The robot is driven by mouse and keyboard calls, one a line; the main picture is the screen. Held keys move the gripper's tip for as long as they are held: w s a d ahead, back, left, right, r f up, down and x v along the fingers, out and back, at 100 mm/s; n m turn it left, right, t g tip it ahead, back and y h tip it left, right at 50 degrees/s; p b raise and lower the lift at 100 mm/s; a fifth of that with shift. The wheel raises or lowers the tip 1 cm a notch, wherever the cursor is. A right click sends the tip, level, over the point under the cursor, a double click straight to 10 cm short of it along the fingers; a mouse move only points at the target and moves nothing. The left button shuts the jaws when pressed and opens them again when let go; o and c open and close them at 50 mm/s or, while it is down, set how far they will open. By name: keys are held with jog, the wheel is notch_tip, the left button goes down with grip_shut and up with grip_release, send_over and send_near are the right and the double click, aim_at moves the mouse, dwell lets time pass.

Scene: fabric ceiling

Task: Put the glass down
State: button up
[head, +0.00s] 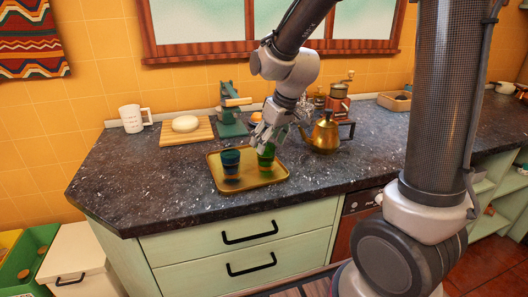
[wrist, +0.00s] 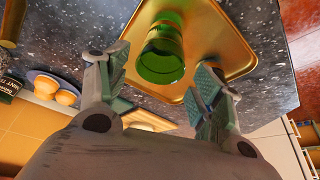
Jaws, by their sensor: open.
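A green glass (head: 266,159) stands upright on the right part of a golden tray (head: 254,183) on the dark counter. A dark blue-green glass (head: 230,165) stands to its left on the same tray. My gripper (head: 264,137) is at the green glass, partly covering its upper part. In the wrist view, the green glass (wrist: 163,55) shows ahead of my open fingers (wrist: 158,80), with gaps to both. The tray (wrist: 222,30) lies behind it. The blue-green glass cannot be made out in the wrist view.
A brass kettle (head: 322,134) stands close to the right of my gripper. A green press-like device (head: 231,117), a cutting board (head: 187,133) with a pale round item and a white measuring cup (head: 134,119) stand at the back left. The counter left of the tray is clear.

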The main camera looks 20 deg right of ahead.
jog(key=s+d+r+m, duration=0.2)
jog(key=s+d+r, duration=0.6)
jog(key=s+r, duration=0.25)
jog(key=s+d+m+h, duration=0.1)
jog(key=s+d, duration=0.2)
jog(key=s, duration=0.4)
jog(key=s+d+m+h, duration=0.1)
jog(key=s+d+m, duration=0.1)
jog(key=s, duration=0.4)
jog(key=shift+s+d, duration=0.4)
